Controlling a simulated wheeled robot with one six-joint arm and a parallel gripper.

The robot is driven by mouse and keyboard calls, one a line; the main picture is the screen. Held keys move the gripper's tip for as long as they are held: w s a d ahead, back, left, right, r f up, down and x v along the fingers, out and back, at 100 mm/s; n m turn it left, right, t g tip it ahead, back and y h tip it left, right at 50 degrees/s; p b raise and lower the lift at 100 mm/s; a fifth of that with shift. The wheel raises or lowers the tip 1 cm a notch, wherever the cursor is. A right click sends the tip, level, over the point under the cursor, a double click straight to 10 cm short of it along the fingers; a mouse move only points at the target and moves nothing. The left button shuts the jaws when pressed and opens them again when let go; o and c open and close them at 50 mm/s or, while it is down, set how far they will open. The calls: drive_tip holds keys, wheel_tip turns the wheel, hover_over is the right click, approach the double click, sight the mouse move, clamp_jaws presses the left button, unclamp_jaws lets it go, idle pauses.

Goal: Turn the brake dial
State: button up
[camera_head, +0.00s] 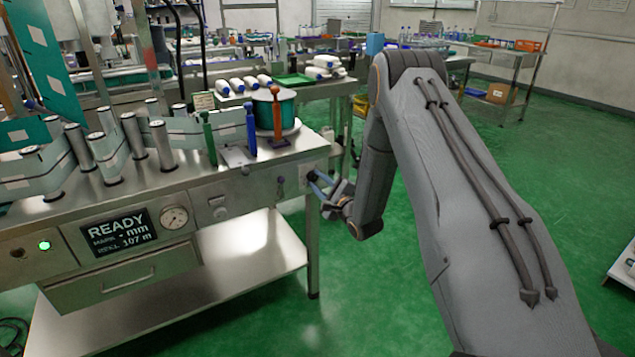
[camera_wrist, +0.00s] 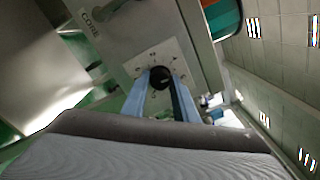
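The brake dial (camera_wrist: 160,78) is a small round black knob with a pale mark, on a light square plate (camera_wrist: 136,66) in the wrist view. My gripper (camera_wrist: 161,80) points straight at it, with one blue finger on each side of the knob. The fingers are apart, and I cannot tell whether the tips touch the dial. In the head view my gripper (camera_head: 314,179) is at the right end of the machine's front panel.
Blue and orange handles stand above the panel beside a green roll (camera_head: 264,115). A "CORE" label (camera_wrist: 90,23) is near the plate.

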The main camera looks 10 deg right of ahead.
drive_tip(key=o, duration=0.4)
drive_tip(key=shift+s+d, duration=0.1)
drive_tip(key=v, duration=0.7)
drive_tip(key=shift+s, duration=0.3)
drive_tip(key=shift+r, duration=0.1)
